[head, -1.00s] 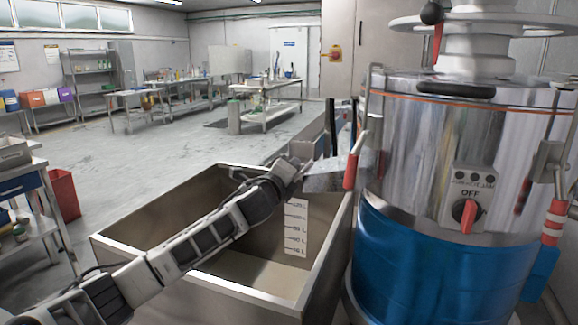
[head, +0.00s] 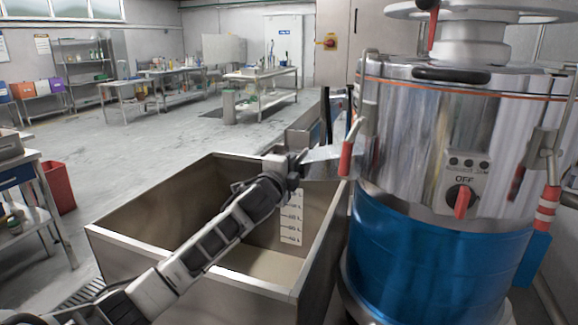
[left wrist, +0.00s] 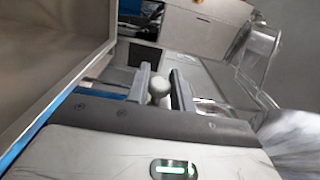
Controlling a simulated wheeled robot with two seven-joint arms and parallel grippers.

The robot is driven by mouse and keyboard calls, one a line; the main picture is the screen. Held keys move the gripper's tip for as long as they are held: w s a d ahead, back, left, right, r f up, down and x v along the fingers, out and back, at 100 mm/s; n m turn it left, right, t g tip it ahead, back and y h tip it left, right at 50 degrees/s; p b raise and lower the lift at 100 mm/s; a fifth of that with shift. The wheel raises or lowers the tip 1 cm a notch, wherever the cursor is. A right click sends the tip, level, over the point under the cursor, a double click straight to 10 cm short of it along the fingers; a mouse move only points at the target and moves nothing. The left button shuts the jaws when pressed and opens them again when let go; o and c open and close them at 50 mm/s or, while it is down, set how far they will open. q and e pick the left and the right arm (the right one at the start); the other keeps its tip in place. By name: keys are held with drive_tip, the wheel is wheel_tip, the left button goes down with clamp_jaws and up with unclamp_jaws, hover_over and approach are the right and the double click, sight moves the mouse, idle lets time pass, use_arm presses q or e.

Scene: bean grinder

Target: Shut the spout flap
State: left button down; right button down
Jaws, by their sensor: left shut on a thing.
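The grinder's metal spout (head: 322,162) sticks out to the left from the steel and blue drum (head: 410,140), over the edge of the open bin. My left gripper (head: 297,161) is at the spout's outer end. In the left wrist view, my left gripper (left wrist: 158,95) has its two fingers on either side of a round grey knob (left wrist: 159,86), shut on it. The knob appears to belong to the spout flap; the flap itself is mostly hidden by the gripper in the head view. My right gripper is in neither view.
The steel bin (head: 140,258) with a litre scale (head: 291,217) stands below my left arm. A red-handled lever (head: 346,158) is close to the right of the gripper. The control dial (head: 461,201) is on the drum's front. Open floor lies behind.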

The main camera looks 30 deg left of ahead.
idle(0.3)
use_arm(q)
drive_tip(key=c, duration=1.3)
unclamp_jaws()
drive_tip(key=shift+s, duration=0.1)
drive_tip(key=b+v, duration=0.1)
drive_tip(key=v, duration=1.4)
drive_tip(key=shift+s+f, duration=0.1)
drive_tip(key=shift+s, duration=0.3)
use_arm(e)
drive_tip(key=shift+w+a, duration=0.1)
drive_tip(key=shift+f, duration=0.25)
